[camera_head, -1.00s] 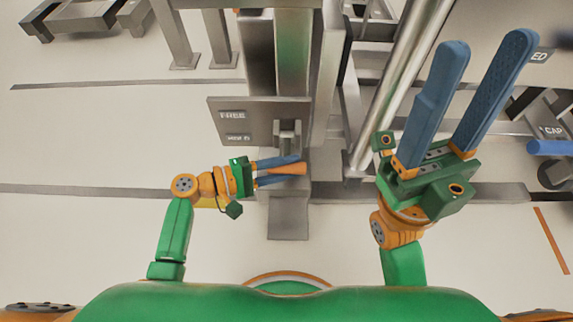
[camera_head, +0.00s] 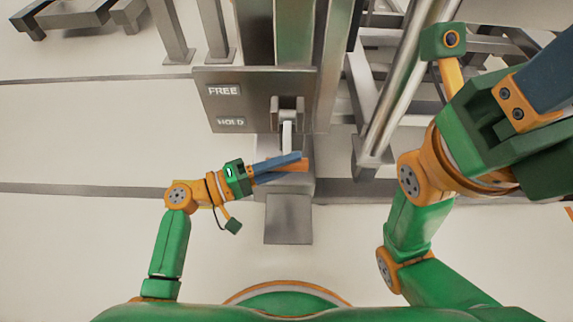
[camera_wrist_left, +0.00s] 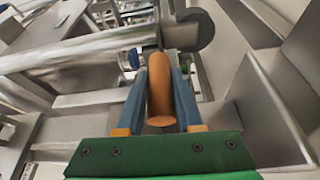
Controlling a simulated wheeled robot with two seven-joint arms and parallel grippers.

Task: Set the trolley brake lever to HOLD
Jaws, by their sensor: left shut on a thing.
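The brake lever shows as an orange handle (camera_head: 296,166) on a pale arm (camera_head: 287,136) that comes out of a bracket on the trolley. The handle sits lower in the picture than the HOLD label (camera_head: 230,121); the FREE label (camera_head: 224,90) is above HOLD on the same grey plate (camera_head: 258,100). My left gripper (camera_head: 288,165) is shut on the orange handle. In the left wrist view the handle (camera_wrist_left: 160,85) lies between the two blue fingers. My right gripper (camera_head: 545,85) is at the upper right, partly out of the picture, with only one blue finger showing.
A metal pedestal (camera_head: 289,220) stands below the lever. Metal columns and a slanted bright tube (camera_head: 395,100) stand behind and to the right. The pale floor (camera_head: 90,140) on the left is clear.

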